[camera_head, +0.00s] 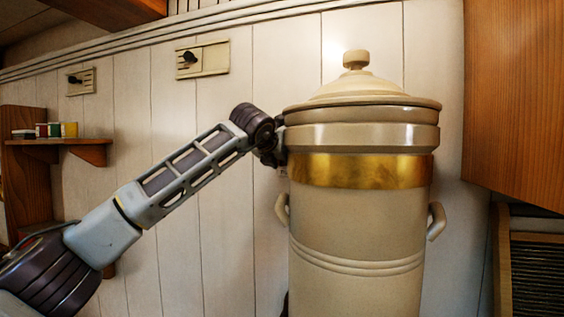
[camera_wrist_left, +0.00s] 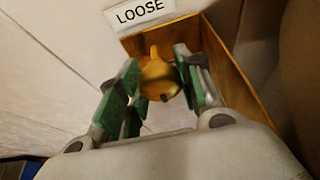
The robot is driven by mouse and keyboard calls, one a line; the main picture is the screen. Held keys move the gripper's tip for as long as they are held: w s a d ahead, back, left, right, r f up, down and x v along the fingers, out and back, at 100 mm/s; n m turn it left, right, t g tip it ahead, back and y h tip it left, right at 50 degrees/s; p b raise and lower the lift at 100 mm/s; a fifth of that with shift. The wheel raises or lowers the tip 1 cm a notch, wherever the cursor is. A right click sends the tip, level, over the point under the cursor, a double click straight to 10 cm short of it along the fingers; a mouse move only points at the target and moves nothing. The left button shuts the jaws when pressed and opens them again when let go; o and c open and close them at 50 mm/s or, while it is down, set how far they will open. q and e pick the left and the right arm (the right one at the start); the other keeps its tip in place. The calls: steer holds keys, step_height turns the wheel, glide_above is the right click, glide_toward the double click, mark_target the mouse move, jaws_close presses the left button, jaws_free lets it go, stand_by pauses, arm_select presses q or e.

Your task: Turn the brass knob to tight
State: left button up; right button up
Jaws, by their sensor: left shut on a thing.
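The brass knob (camera_wrist_left: 158,80) shows in the left wrist view, between the green pads of my left gripper (camera_wrist_left: 160,74). The gripper is shut on it. The knob's narrow tip points up in the picture, toward a white plate reading LOOSE (camera_wrist_left: 140,13). A brass-coloured backing (camera_wrist_left: 238,78) lies around the knob. No tight marking is in view. In the head view the knob is hidden, and my left arm reaches to the left side of a large cream urn, its gripper mostly out of sight. My right gripper is in neither view.
The lidded cream urn (camera_head: 355,225) with a brass band stands close to my left wrist. A wooden cabinet (camera_head: 515,95) hangs at the right. A small shelf (camera_head: 75,147) with jars is at the left. Switch plates (camera_head: 203,59) are on the plank wall.

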arm_select(q)
steer(key=shift+f, duration=0.15)
steer(key=o, duration=1.1)
steer(key=shift+c, duration=0.2)
steer(key=v, duration=0.7)
steer(key=shift+s+r, duration=0.2)
